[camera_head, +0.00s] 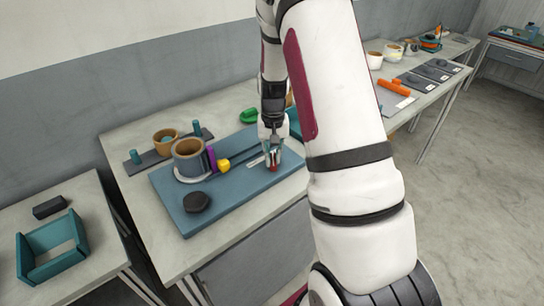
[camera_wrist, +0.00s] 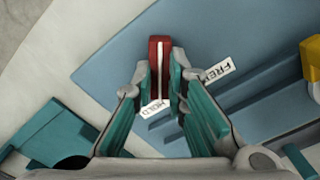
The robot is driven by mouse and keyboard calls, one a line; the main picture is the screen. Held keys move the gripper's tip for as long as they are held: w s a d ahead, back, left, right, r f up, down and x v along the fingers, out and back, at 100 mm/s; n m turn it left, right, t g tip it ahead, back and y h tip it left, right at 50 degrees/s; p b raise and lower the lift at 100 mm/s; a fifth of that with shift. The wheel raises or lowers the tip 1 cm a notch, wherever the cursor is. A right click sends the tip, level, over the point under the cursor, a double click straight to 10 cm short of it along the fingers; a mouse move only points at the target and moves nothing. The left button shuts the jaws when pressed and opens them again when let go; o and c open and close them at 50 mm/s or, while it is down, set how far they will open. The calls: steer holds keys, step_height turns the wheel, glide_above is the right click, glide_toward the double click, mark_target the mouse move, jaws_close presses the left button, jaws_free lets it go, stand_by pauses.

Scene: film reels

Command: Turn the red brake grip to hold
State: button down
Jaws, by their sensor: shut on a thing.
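The red brake grip (camera_wrist: 159,52) is a small red bar with a white line along its top, in the wrist view. My gripper (camera_wrist: 160,78) is shut on it, one finger on each side. In the wrist view, a white label reading HOLD (camera_wrist: 155,108) lies just below the grip, and a label reading FREE (camera_wrist: 218,69) lies to its right. The white line points about up and down the picture, nearer the HOLD label. In the head view, my gripper (camera_head: 272,160) is low over the right part of the blue board (camera_head: 235,205), with a bit of red under its fingertips.
On the board stand a grey cylinder (camera_head: 188,160), a yellow knob (camera_head: 224,165), a purple piece (camera_head: 211,158) and a dark puck (camera_head: 196,202). A green piece (camera_head: 249,115) lies behind. A teal tray (camera_head: 52,250) is on the left table.

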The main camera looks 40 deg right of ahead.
mark_target(273, 159)
steer(key=shift+m, duration=0.8)
steer(key=c, duration=1.6)
jaws_free()
steer(key=shift+r, duration=0.1)
step_height(273, 159, up, 12)
